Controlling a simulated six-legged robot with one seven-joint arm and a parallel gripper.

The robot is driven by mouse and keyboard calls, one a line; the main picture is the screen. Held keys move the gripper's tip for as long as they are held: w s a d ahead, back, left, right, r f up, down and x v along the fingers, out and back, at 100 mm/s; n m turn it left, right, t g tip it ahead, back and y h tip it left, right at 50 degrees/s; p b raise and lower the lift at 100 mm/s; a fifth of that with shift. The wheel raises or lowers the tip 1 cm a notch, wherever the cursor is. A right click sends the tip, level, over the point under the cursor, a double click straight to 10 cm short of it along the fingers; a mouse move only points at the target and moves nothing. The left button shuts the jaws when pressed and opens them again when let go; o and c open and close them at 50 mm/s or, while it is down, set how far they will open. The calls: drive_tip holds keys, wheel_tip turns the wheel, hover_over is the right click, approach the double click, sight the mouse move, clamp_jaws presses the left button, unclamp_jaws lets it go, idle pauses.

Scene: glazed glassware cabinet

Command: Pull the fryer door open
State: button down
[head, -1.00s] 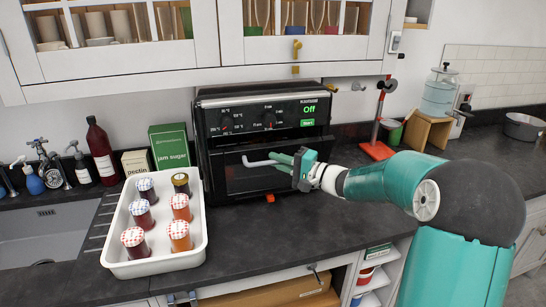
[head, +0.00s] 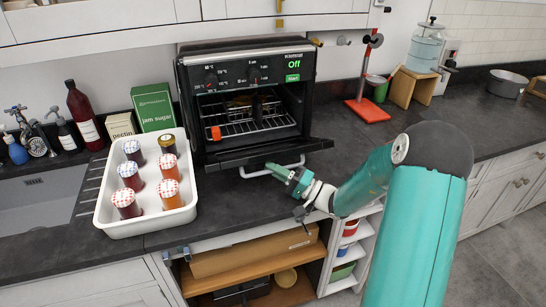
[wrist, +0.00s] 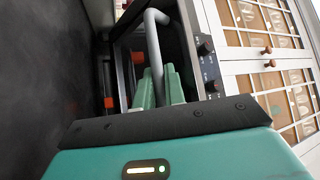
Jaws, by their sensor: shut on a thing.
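The black fryer (head: 245,65) stands on the dark counter with a green "Off" on its panel. Its door (head: 262,152) is hinged down, lying roughly level in front of the opening. A wire rack (head: 250,122) and something dark on it show inside. The light grey bar handle (head: 255,172) runs along the door's front edge. My gripper (head: 282,172) is shut on the handle near its right end. In the wrist view the green fingers (wrist: 158,88) are on either side of the grey handle bar (wrist: 152,40).
A white tray (head: 101,214) of several jars stands left of the fryer, close to the door. A jam sugar box (head: 153,107) is behind it. A red stand (head: 366,110) is at the right. Open shelves (head: 215,277) lie below the counter.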

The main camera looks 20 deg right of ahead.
drive_tip(key=shift+s+f, duration=0.15)
drive_tip(key=shift+f, duration=0.75)
drive_tip(key=c, duration=1.7)
unclamp_jaws()
drive_tip(key=shift+c, duration=0.2)
